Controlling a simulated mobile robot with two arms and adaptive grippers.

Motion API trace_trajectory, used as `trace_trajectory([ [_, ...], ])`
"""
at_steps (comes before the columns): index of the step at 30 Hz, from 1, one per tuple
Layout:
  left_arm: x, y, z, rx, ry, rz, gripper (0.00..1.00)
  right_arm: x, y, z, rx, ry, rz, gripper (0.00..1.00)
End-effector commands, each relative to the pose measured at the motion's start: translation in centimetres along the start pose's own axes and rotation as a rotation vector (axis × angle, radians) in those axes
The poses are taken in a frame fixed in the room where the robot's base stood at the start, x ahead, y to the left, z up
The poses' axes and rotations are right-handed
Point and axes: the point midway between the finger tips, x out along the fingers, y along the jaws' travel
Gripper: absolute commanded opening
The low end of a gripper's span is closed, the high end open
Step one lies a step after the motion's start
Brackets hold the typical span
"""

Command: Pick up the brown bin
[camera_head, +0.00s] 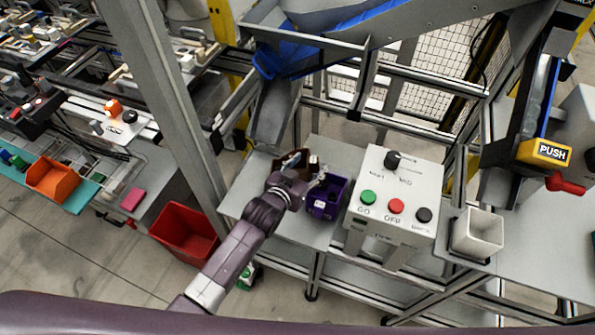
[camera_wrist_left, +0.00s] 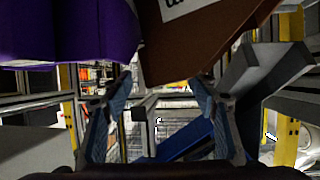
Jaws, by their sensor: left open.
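The brown bin (camera_head: 291,157) stands on the grey table, partly hidden by my left arm in the head view. In the left wrist view the brown bin (camera_wrist_left: 200,45) fills the upper middle, with part of a white label showing. My left gripper (camera_head: 319,180) is over the table close beside the brown bin. In the wrist view its two fingers (camera_wrist_left: 160,108) are spread apart with nothing between them. I cannot tell whether a finger touches the bin. My right gripper is not in view.
A purple bin (camera_head: 327,199) stands right beside the gripper and fills the upper left of the wrist view (camera_wrist_left: 70,35). A control box with buttons (camera_head: 397,185) is to its right. A metal chute (camera_head: 272,115) is behind. A red crate (camera_head: 185,232) stands on the floor at left.

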Motion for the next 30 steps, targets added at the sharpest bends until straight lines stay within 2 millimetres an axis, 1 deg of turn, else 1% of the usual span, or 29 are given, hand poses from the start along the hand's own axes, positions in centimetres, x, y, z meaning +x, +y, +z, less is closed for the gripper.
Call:
trace_trajectory([
  [3,0.62,-0.01,0.01,0.001,0.000,0.000,0.54,-0.03,-0.02,-0.02,0.000,0.000,0.000,0.00],
  [11,0.69,0.00,0.06,0.000,-0.001,0.000,0.53,-0.02,0.01,-0.01,0.001,0.000,0.000,0.00],
  [24,0.67,-0.04,0.04,0.001,0.000,-0.001,0.04,-0.03,0.25,0.05,0.000,-0.001,0.003,0.00],
  [26,0.68,-0.05,0.03,0.002,0.000,-0.001,0.03,-0.03,0.31,0.07,-0.001,-0.001,0.004,0.00],
  [27,0.68,-0.05,-0.11,0.003,0.002,-0.001,0.00,-0.04,0.34,0.08,-0.001,-0.001,0.004,0.00],
  [30,0.68,-0.06,-0.13,0.003,0.003,-0.001,0.00,-0.04,0.39,0.09,-0.001,-0.001,0.004,0.00],
])
